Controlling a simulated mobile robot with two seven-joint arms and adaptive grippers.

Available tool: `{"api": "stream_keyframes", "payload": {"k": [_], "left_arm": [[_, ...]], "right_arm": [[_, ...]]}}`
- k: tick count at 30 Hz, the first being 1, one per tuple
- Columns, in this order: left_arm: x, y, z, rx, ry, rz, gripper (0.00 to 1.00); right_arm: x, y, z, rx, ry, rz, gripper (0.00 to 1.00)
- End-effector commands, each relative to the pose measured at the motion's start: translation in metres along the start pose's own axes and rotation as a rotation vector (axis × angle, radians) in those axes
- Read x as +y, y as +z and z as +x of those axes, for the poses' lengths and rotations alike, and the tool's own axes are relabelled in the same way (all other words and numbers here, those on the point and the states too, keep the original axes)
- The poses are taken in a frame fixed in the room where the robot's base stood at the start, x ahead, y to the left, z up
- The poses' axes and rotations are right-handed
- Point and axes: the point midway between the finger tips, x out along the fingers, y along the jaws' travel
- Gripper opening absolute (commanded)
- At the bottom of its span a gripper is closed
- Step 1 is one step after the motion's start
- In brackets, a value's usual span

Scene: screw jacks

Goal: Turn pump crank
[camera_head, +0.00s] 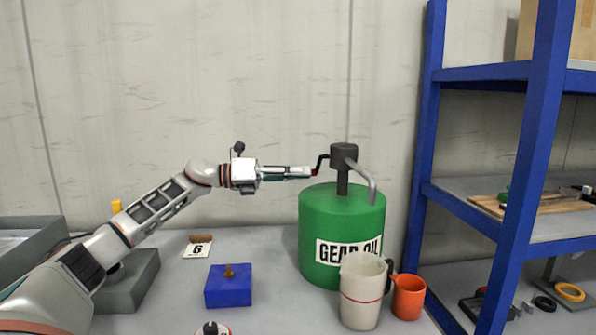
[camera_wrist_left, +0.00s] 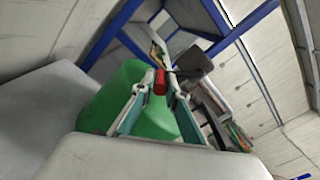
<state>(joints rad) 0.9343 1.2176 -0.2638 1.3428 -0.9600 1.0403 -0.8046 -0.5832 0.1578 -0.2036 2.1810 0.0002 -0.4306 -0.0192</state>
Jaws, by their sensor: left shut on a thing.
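A green gear oil drum (camera_head: 318,222) stands on the bench with a dark grey pump (camera_head: 344,153) and a bent grey spout (camera_head: 366,182) on top. The pump crank (camera_head: 321,161) reaches out from the pump's left side and ends in a red handle (camera_head: 314,171). My left gripper (camera_head: 312,172) comes in from the left, level, and is shut on the red crank handle. In the left wrist view the red handle (camera_wrist_left: 160,82) sits between the two fingertips (camera_wrist_left: 157,90), above the green drum (camera_wrist_left: 112,98). My right gripper is in neither view.
A white jug (camera_head: 361,292) and an orange mug (camera_head: 408,298) stand in front of the drum. A blue block (camera_head: 229,286) and a card marked 6 (camera_head: 197,250) lie left. A blue shelf rack (camera_head: 424,130) stands right.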

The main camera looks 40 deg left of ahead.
Motion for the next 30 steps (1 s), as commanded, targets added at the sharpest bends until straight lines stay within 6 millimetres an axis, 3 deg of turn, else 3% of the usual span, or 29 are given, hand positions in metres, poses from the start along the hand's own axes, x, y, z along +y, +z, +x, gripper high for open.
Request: {"api": "stream_keyframes", "payload": {"k": [9, 10, 11, 12, 23, 30], "left_arm": [[0.000, 0.000, 0.000, -0.001, 0.000, 0.000, 0.00], [0.000, 0.000, 0.000, -0.001, 0.000, 0.000, 0.21], [0.000, 0.000, 0.000, -0.001, 0.000, 0.000, 0.29], [0.000, 0.000, 0.000, 0.000, 0.000, 0.000, 0.30], [0.000, 0.000, -0.002, 0.000, 0.001, 0.000, 0.30], [0.002, -0.001, -0.024, 0.002, 0.005, 0.000, 0.30]], "right_arm": [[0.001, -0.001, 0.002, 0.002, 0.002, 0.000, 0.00], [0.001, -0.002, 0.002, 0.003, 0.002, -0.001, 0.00], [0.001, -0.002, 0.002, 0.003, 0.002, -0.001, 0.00], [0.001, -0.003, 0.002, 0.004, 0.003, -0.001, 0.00], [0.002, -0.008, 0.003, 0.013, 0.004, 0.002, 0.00], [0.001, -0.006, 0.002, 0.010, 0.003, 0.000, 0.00]]}}
